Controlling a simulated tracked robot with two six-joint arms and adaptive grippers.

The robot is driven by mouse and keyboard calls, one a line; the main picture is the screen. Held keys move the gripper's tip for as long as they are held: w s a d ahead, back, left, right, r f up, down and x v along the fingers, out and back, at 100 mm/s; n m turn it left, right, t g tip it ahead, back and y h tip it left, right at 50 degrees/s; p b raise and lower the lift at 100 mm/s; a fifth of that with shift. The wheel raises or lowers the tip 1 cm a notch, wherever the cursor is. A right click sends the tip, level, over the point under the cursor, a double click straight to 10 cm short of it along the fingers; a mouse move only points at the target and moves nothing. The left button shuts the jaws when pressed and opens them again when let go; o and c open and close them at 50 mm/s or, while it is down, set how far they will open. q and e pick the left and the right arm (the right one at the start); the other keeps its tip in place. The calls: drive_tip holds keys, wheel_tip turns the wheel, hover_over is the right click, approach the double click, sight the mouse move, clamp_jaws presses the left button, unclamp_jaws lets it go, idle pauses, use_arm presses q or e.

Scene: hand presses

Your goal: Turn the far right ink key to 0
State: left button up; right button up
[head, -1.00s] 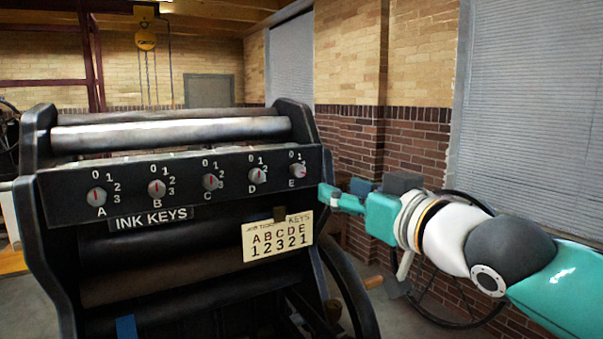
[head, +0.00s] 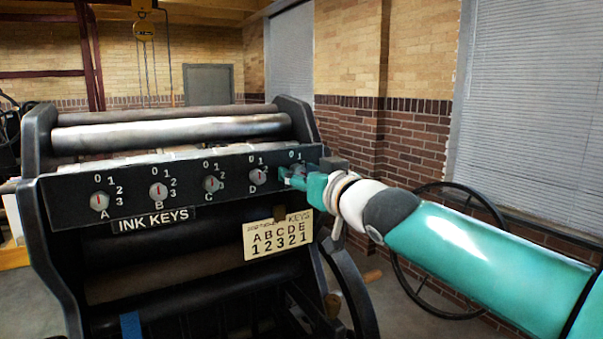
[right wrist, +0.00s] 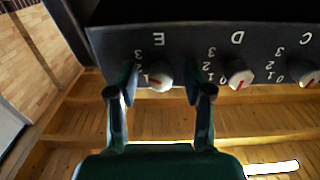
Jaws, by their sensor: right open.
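The far right ink key is the round knob under the letter E (right wrist: 160,77), upside down in the right wrist view. A red mark shows on its left side there, near a digit that looks like 1. My right gripper (right wrist: 162,82) is open, with one fingertip on each side of knob E; I cannot tell whether they touch it. In the head view my right gripper (head: 291,179) reaches the right end of the black ink key panel (head: 135,190) and hides most of knob E. My left gripper is out of view.
Knob D (head: 257,176) is close to the left of my gripper, with knobs C (head: 211,184), B (head: 159,191) and A (head: 99,201) farther left. A card (head: 277,236) below the panel reads A B C D E, 1 2 3 2 1. A spoked wheel (head: 481,311) stands at right.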

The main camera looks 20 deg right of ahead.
clamp_jaws()
